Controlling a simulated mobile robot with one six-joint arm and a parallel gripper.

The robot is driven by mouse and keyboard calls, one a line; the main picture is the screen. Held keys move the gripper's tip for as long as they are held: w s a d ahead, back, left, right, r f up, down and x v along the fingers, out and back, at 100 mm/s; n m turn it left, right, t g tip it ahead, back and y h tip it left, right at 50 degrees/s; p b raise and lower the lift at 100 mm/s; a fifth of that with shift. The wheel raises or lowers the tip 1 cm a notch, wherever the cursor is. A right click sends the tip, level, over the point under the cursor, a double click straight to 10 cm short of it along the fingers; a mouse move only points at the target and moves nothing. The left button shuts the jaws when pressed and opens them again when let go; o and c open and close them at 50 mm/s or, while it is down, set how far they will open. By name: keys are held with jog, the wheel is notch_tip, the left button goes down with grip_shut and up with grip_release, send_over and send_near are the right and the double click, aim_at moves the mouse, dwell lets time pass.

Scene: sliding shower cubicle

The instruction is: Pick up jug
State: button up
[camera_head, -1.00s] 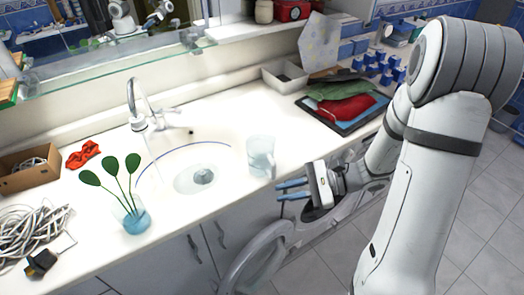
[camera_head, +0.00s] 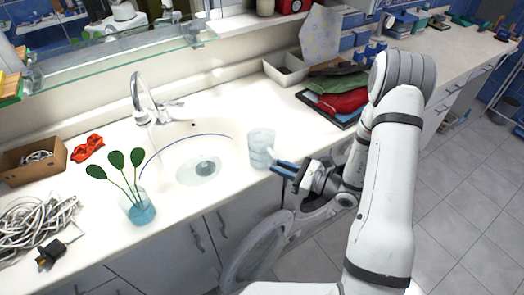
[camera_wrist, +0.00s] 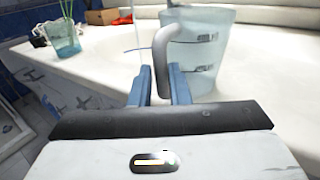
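The jug (camera_head: 260,150) is clear and pale. It stands upright on the white counter by the front edge, right of the sink basin. My gripper (camera_head: 279,169) is at its right side, with blue fingers pointing at it. In the wrist view the jug (camera_wrist: 203,50) fills the upper middle, and its grey handle (camera_wrist: 160,55) points toward me. My gripper's fingers (camera_wrist: 163,82) are apart, one on each side of the lower handle. I see small gaps and no clear grip on it.
A glass with a green-leaved plant (camera_head: 138,212), a cardboard box (camera_head: 33,162) and white cables (camera_head: 38,222) are at left. The faucet (camera_head: 145,105) rises behind the basin. Folded cloths (camera_head: 340,92) and a white tray (camera_head: 286,68) lie behind the jug. An open round door (camera_head: 258,258) is below.

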jog(key=shift+x, duration=1.2)
jog(key=shift+c, duration=0.6)
grip_shut()
jog(key=shift+r, duration=0.1)
jog(key=shift+r+b, duration=0.5)
jog(key=shift+r, duration=4.45)
